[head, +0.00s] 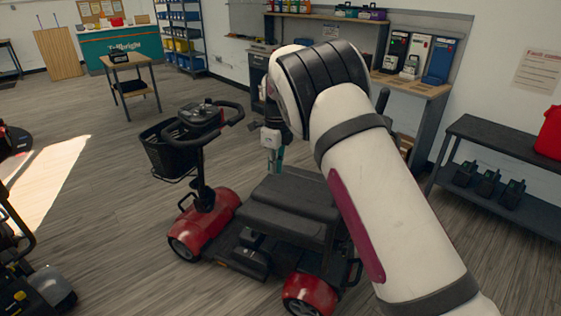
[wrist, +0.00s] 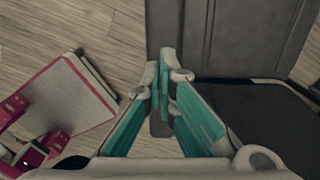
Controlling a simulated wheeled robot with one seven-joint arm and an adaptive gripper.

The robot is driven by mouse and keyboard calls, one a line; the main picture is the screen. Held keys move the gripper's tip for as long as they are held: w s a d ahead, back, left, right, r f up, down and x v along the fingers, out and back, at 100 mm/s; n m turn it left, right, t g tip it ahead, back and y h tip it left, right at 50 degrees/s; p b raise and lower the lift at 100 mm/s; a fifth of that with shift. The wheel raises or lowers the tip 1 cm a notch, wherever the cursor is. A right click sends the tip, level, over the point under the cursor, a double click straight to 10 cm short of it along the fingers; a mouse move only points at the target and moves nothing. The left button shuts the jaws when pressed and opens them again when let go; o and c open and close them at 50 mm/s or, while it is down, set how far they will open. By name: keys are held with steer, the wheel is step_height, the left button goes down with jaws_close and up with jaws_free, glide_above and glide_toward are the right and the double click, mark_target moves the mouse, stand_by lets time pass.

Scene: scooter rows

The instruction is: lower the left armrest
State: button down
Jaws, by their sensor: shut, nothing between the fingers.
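The red and black scooter (head: 208,225) stands mid-floor in the head view, its tiller to the left and its dark seat (head: 290,195) to the right. A black rounded bar (head: 382,99) rises past my arm; it may be a raised armrest, but its lower part is hidden. I cannot make out the left armrest for sure. My gripper (head: 273,165), with teal fingers, hangs near the front of the seat. In the wrist view my gripper (wrist: 163,85) is shut and empty, over or beside a grey seamed pad (wrist: 230,40). A darker pad (wrist: 275,125) lies at the right.
My white arm covers the rear of the scooter. A metal shelf bench (head: 490,145) stands at the right and a workbench (head: 420,85) behind. Another scooter (head: 35,285) is at the left edge. Open wooden floor (head: 110,210) lies left of the scooter.

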mark_target(262, 191)
steer(key=a+f+b, duration=0.1)
steer(key=f, duration=0.1)
steer(key=w+a+f+b, duration=0.1)
steer(key=f, duration=0.2)
steer(key=w+a+f+b, duration=0.1)
steer(key=f+b, duration=0.1)
steer(key=shift+a+f, duration=0.25)
steer(key=shift+a, duration=0.05)
steer(key=shift+w+a+f+b, duration=0.15)
steer(key=shift+f+b, duration=0.15)
steer(key=shift+f, duration=0.25)
